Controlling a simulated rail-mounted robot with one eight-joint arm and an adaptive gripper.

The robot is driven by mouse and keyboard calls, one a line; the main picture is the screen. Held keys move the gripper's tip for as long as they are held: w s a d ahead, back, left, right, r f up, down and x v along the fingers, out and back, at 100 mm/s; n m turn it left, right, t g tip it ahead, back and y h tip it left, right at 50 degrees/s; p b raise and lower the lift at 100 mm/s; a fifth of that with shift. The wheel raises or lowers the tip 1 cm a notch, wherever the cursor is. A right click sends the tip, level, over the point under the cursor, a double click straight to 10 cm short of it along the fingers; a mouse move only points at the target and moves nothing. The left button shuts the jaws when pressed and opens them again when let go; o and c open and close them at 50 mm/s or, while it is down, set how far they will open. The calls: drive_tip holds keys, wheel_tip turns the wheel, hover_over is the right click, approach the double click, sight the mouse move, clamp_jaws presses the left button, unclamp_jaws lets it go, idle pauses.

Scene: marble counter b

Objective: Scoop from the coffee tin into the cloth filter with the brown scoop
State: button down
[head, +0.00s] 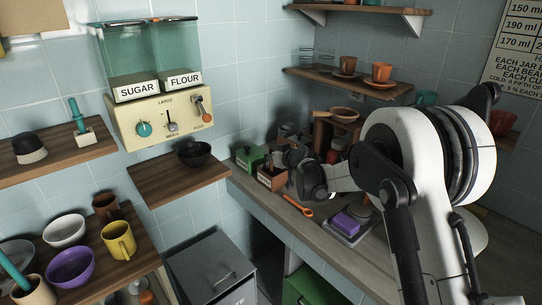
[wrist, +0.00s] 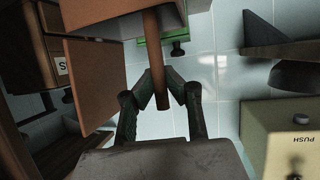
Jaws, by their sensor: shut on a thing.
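My gripper (head: 292,157) is over the counter's left end, beside a brown box-like tin with a pale label (head: 271,180), which I take for the coffee tin. In the wrist view my gripper (wrist: 171,88) has its two dark green fingers closed about a brown rod, the handle of the brown scoop (wrist: 152,50). The handle's other end runs up past a brown box wall (wrist: 95,85). The scoop's bowl is hidden, so I cannot tell whether it holds coffee. I cannot make out the cloth filter; my arm covers part of the counter.
A green box (head: 249,158) stands left of the brown tin. An orange spoon-like tool (head: 298,208) lies at the counter's front edge, left of a purple block (head: 346,223) on a grey tray. A shelf with a dark bowl (head: 194,154) is at left. Cups (head: 381,73) stand on a shelf above.

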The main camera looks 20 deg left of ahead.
drive_tip(key=shift+r, duration=0.25)
drive_tip(key=shift+r+p, duration=1.45)
drive_tip(key=shift+r, duration=2.4)
wheel_tip(320, 180, up, 5)
drive_tip(key=shift+p, duration=0.85)
drive_tip(key=shift+d, duration=0.1)
